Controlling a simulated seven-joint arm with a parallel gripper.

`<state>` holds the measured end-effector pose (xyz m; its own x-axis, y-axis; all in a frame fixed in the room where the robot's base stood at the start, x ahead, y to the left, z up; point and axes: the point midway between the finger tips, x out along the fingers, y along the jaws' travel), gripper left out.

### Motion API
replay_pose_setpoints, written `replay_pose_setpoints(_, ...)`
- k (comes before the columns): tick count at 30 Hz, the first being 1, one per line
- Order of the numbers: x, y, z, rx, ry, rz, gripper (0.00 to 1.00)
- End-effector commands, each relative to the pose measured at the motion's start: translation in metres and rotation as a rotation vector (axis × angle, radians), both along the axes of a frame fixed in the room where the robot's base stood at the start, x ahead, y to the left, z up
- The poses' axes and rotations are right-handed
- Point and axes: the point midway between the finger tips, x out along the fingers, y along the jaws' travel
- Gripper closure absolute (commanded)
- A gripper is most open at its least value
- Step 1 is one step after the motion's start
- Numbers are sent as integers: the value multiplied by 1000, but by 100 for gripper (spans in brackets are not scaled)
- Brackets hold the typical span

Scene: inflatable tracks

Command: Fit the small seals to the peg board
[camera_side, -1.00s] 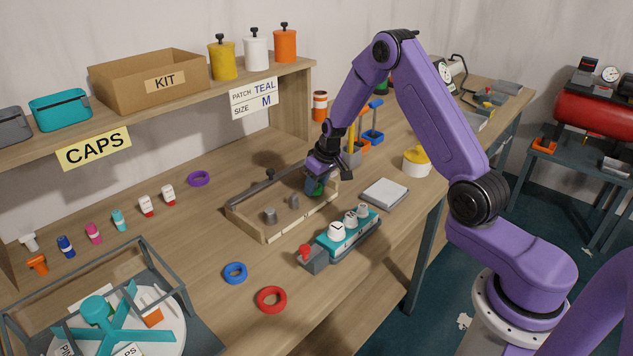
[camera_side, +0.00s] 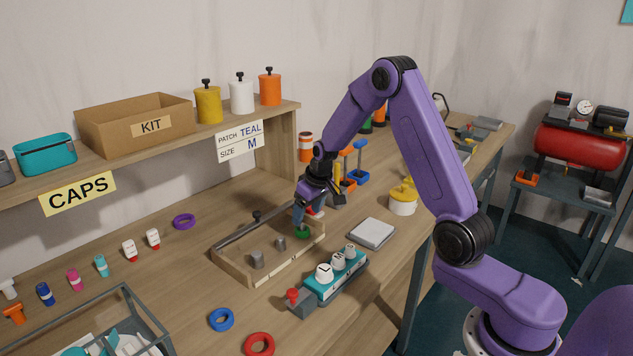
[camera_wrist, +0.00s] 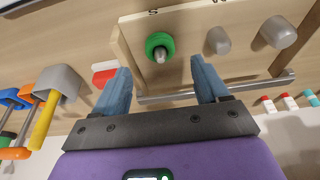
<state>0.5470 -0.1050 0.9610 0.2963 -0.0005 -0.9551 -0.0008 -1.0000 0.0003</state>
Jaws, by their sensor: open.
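The peg board (camera_side: 284,271) is a shallow wooden tray with grey pegs. A green seal (camera_side: 302,232) sits around the peg at its right end. In the wrist view the green seal (camera_wrist: 160,44) has the peg's tip poking through it, beside the letter S. The middle peg (camera_wrist: 218,41) and the thicker peg (camera_wrist: 278,32) are bare; they also show in the side view. My gripper (camera_side: 299,219) is just above the green seal. In the wrist view its blue fingers (camera_wrist: 162,85) are apart and empty, with a gap to the seal.
A metal rod (camera_wrist: 215,87) runs along the board's back edge. Blue (camera_side: 221,319), red (camera_side: 259,344) and purple (camera_side: 185,222) rings lie on the bench. A teal block with white knobs (camera_side: 335,276) stands in front.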

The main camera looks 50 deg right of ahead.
Motion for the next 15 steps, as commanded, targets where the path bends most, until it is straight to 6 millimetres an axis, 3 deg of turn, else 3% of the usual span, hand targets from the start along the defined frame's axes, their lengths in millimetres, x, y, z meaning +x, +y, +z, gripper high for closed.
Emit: replay_pose_setpoints(15,-27,0,90,-1,-4,0,26)
